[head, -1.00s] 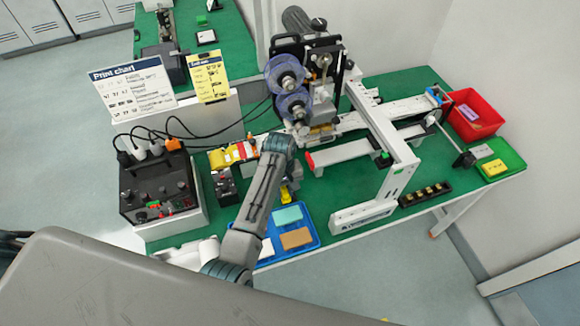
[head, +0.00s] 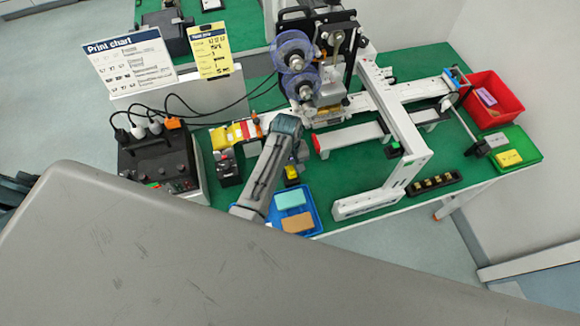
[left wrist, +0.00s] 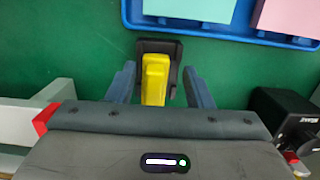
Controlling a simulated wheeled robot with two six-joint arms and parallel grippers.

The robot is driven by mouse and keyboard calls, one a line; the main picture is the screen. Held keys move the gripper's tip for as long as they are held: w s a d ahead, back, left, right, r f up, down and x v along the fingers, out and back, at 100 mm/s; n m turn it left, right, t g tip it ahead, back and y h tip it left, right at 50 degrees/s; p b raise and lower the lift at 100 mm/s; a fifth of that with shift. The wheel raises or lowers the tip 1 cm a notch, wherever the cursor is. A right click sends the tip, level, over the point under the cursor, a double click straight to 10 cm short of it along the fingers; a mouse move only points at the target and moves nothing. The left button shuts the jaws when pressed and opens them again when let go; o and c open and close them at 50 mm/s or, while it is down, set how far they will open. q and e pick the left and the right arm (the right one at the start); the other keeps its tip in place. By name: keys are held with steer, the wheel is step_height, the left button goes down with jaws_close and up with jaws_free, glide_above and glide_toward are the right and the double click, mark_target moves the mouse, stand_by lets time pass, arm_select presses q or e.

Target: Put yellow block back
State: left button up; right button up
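A yellow block (left wrist: 155,78) stands in a small black holder (left wrist: 172,47) on the green table, between my left gripper's fingers (left wrist: 158,70). Each finger has a visible gap to the block, so the gripper is open. In the head view, the yellow block (head: 291,172) shows just below my left gripper (head: 301,154), whose fingers are partly hidden by its arm. Another yellow piece (head: 220,138) is in a row with red, white and orange pieces left of the arm. A yellow piece (head: 508,158) also lies in the green tray (head: 525,148). My right gripper is not in view.
A blue tray (head: 316,213) with flat teal and brown blocks lies close to the holder. A black control box (head: 155,160) stands left and a white-framed machine (head: 408,135) right. A red bin (head: 508,112) is far right. Some green table is bare between them.

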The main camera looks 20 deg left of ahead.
arm_select(q)
steer(key=shift+w, duration=0.35)
steer(key=shift+w+a+r, duration=0.1)
steer(key=shift+r, duration=0.35)
steer(key=r+b, duration=0.1)
steer(key=r, duration=0.2)
steer(key=r+b, duration=0.1)
steer(key=r, duration=0.2)
steer(key=shift+w+a+r, duration=0.2)
steer(key=shift+r, duration=0.2)
steer(key=r, duration=0.3)
steer(key=shift+w+a+p, duration=0.1)
steer(key=shift+w+p, duration=0.1)
steer(key=shift+p, duration=0.2)
steer(key=shift+r, duration=0.55)
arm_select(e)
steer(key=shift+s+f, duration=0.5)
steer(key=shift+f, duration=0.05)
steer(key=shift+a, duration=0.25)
